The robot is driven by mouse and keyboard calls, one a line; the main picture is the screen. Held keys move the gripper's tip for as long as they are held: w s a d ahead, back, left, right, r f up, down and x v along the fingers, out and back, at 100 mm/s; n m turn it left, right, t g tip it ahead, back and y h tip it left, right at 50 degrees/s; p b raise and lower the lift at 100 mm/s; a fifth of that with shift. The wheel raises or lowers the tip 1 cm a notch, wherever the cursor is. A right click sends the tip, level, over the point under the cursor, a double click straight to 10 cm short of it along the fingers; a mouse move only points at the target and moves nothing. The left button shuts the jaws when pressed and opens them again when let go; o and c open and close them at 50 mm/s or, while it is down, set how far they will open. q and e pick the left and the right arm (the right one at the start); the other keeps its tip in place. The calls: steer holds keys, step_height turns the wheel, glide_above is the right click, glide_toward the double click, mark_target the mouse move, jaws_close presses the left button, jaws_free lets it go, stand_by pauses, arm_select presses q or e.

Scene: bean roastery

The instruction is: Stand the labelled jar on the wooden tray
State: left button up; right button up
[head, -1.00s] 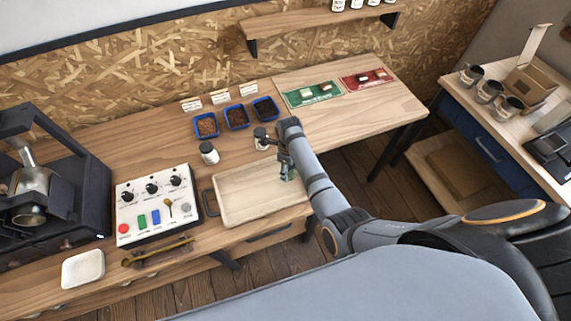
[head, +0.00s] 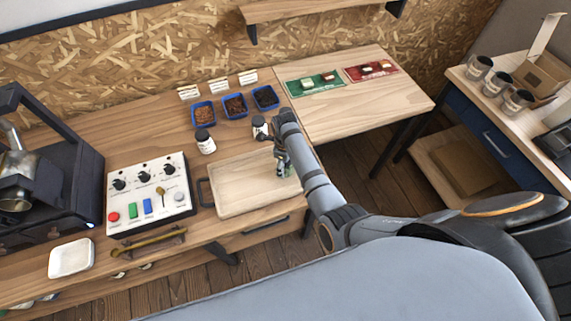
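The wooden tray (head: 232,203) lies on the bench, with a dark handle at its left end. Its visible surface is bare. One white jar with a dark lid (head: 206,144) stands behind the tray's left part. A second white jar with dark parts (head: 260,128) is behind the tray, close beside my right wrist and partly hidden by it. I cannot read a label on either. My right gripper (head: 283,168) points down at the tray's right end. Its fingers are small and partly hidden, so their opening does not show. My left gripper is out of view.
Blue bins of beans (head: 236,106) and small cards stand behind the jars. A control box (head: 148,195) is left of the tray, beside a dark roaster (head: 40,175). Green (head: 316,82) and red mats lie at the back right. Metal cups (head: 497,84) stand on the side cabinet.

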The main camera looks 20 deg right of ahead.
steer(key=shift+o, duration=1.1)
steer(key=shift+d, duration=0.1)
steer(key=shift+o, duration=0.3)
steer(key=shift+r, duration=0.1)
step_height(320, 180, up, 10)
steer(key=p, duration=0.9)
steer(key=shift+f, duration=0.25)
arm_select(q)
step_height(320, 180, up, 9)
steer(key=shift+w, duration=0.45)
arm_select(e)
steer(key=shift+r, duration=1.35)
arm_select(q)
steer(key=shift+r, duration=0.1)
